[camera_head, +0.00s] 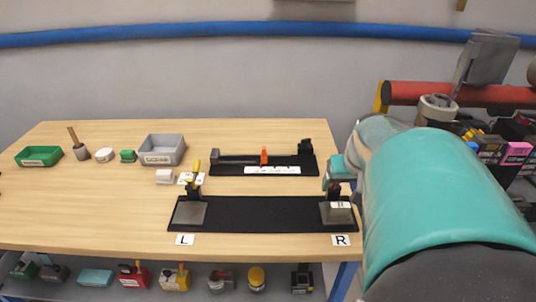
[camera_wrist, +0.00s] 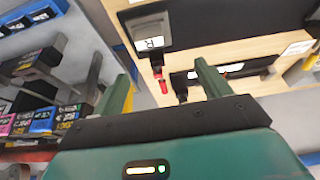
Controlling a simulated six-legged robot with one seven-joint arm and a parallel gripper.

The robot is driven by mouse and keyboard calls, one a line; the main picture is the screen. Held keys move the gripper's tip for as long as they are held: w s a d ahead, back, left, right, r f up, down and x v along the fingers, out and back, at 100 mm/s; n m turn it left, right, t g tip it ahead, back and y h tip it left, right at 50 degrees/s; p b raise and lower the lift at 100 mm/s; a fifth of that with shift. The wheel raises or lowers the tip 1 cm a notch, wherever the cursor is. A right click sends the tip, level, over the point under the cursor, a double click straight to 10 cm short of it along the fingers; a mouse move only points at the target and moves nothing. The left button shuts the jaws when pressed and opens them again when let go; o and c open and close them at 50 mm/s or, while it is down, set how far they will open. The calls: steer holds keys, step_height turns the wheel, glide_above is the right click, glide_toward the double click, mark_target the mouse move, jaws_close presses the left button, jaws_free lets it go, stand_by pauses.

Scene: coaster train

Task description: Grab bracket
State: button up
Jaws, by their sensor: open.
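A black base strip (camera_head: 262,214) lies along the front of the wooden table. It carries a grey bracket-like plate at its left end (camera_head: 189,213) by the L label and another at its right end (camera_head: 338,214) by the R label. I cannot tell for sure which part is the bracket. A yellow-topped piece (camera_head: 196,170) stands behind the left plate. My gripper (camera_wrist: 163,88) is open in the wrist view, its green fingers apart. A small red-tipped part (camera_wrist: 163,86) shows between the fingers, farther off. In the head view my gripper is near the right plate, its fingertips partly hidden.
A second black fixture (camera_head: 232,160) with an orange part lies behind. A grey bin (camera_head: 162,150), a green tray (camera_head: 39,157) and small items stand at the left. A shelf of boxes (camera_head: 490,150) is at the right. The table's left front is clear.

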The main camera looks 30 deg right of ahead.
mark_target(340, 203)
steer(key=x, duration=0.5)
steer(key=d+x, duration=0.1)
steer(key=x, duration=0.2)
steer(key=shift+s+f, duration=0.15)
steer(key=shift+f, duration=0.05)
steer(key=shift+d+x, duration=0.2)
steer(key=shift+x, duration=1.25)
steer(key=shift+d+x, duration=0.15)
steer(key=shift+x, duration=1.3)
steer(key=shift+s, duration=0.2)
steer(key=c, duration=1.4)
steer(key=shift+r, duration=0.2)
